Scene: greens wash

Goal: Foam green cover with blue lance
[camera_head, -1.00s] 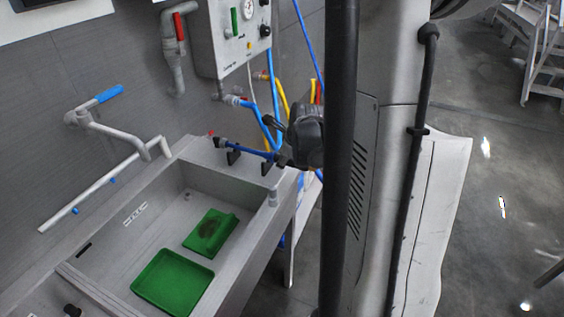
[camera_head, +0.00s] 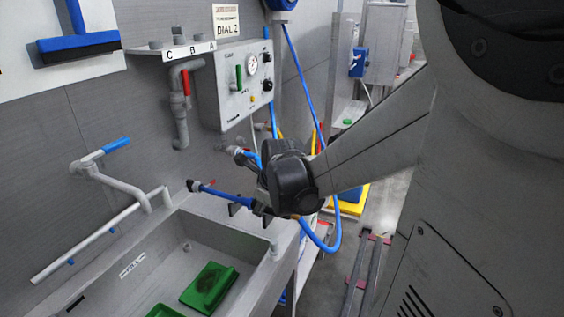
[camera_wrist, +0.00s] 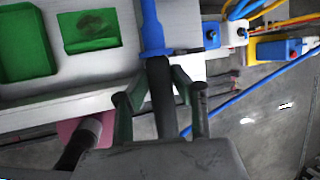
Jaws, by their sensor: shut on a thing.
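The blue lance (camera_head: 225,194) lies nearly level above the sink's back right corner, its dark tip pointing left. My gripper (camera_wrist: 160,90) is shut on the lance's black handle; the blue shaft (camera_wrist: 151,25) reaches away beyond the fingers. In the head view my wrist hides the handle end. I cannot tell whether the lance still touches the black hooks (camera_head: 234,209) under it. The green cover (camera_head: 210,287), with a dark soiled patch, lies in the sink below; it also shows in the wrist view (camera_wrist: 104,43). No foam shows on it.
A second green piece, like a tray (camera_head: 165,312), lies in the sink (camera_head: 255,282), nearer the front; it is cut off. A control panel (camera_head: 235,85) with a gauge hangs on the wall. A blue hose (camera_head: 322,246) loops below my wrist. A swing tap (camera_head: 125,187) stands at the left.

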